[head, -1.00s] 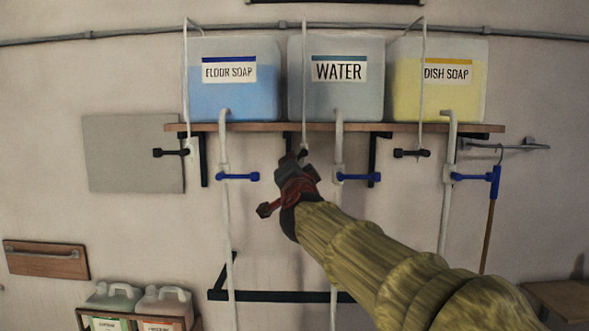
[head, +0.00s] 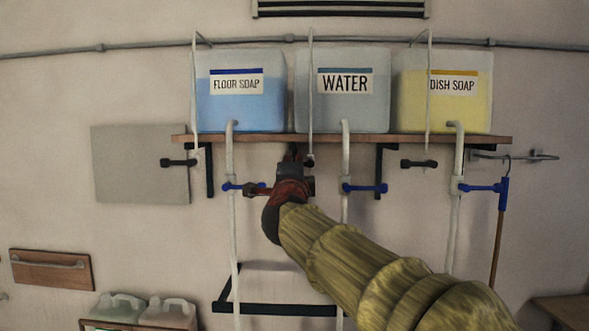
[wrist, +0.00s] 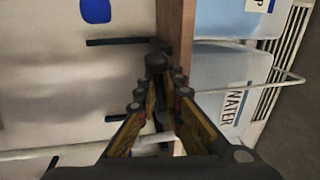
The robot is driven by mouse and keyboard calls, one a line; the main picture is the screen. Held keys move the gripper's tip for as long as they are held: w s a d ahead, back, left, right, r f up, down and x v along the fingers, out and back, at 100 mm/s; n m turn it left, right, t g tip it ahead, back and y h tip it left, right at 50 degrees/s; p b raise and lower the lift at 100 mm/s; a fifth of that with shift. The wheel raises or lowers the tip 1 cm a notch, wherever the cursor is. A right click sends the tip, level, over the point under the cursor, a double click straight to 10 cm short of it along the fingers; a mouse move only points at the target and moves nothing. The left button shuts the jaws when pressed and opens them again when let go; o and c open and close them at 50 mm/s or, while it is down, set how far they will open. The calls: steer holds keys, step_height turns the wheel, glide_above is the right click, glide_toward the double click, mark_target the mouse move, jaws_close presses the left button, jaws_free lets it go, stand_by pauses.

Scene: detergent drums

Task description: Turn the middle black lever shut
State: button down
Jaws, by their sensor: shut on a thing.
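The middle black lever (head: 310,161) hangs on the thin white pipe below the drum labelled WATER (head: 345,95). In the head view my gripper (head: 293,160) covers most of the lever, so its angle is hard to tell. In the wrist view my gripper (wrist: 157,84) is shut on the lever, whose dark rounded end (wrist: 155,63) shows at the fingertips, close to the shelf.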

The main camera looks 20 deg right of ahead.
steer(key=shift+s+r+m, duration=0.15)
steer(key=shift+r+m, duration=0.25)
steer(key=shift+r, duration=0.2)
steer(key=c, duration=2.1)
jaws_free()
steer(key=shift+f, duration=0.15)
steer(key=shift+o, duration=0.6)
steer(key=shift+f, duration=0.1)
steer(key=shift+f, duration=0.1)
steer(key=v, duration=1.1)
steer(key=shift+s+a+f, duration=0.15)
steer(key=shift+s+a, duration=0.05)
steer(key=shift+s, duration=0.1)
